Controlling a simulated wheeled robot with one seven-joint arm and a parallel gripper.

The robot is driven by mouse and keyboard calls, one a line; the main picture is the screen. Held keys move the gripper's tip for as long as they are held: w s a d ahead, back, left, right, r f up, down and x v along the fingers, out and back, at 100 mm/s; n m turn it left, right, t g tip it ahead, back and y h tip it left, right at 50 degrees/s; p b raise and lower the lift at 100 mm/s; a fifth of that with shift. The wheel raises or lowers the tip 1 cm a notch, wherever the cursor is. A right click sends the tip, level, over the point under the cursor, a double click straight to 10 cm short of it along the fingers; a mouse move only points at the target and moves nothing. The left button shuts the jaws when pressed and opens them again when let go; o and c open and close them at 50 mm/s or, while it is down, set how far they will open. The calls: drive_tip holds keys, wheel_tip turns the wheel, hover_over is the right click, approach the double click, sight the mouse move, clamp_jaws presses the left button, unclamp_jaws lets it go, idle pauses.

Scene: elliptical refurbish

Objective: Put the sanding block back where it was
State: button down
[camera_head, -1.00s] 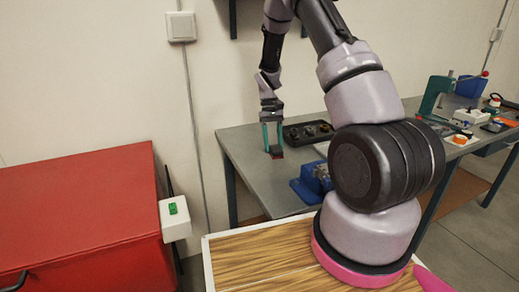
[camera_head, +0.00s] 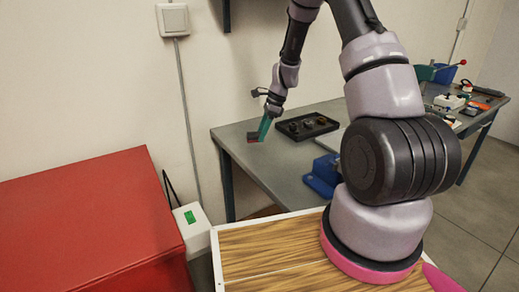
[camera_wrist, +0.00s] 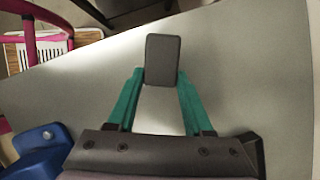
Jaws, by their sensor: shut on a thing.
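The sanding block (camera_wrist: 162,60) is a dark grey rounded rectangle held between the teal fingertips in the wrist view. In the head view it shows as a small dark and reddish piece (camera_head: 253,137) at the fingertips, over the left end of the grey table (camera_head: 237,142). My gripper (camera_head: 261,133) is shut on it, with the fingers slanting down to the left; it also shows in the wrist view (camera_wrist: 162,80). I cannot tell whether the block touches the tabletop.
A black tray (camera_head: 307,127) with small parts lies right of my gripper. A blue device (camera_head: 322,177) stands at the table's front edge. A red cabinet (camera_head: 85,225) and a white box with a green button (camera_head: 191,222) are at the left. Tabletop around the block is clear.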

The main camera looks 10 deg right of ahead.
sight(258, 153)
drive_tip(key=shift+f, duration=2.95)
drive_tip(key=shift+f, duration=0.1)
drive_tip(key=shift+c, duration=1.5)
unclamp_jaws()
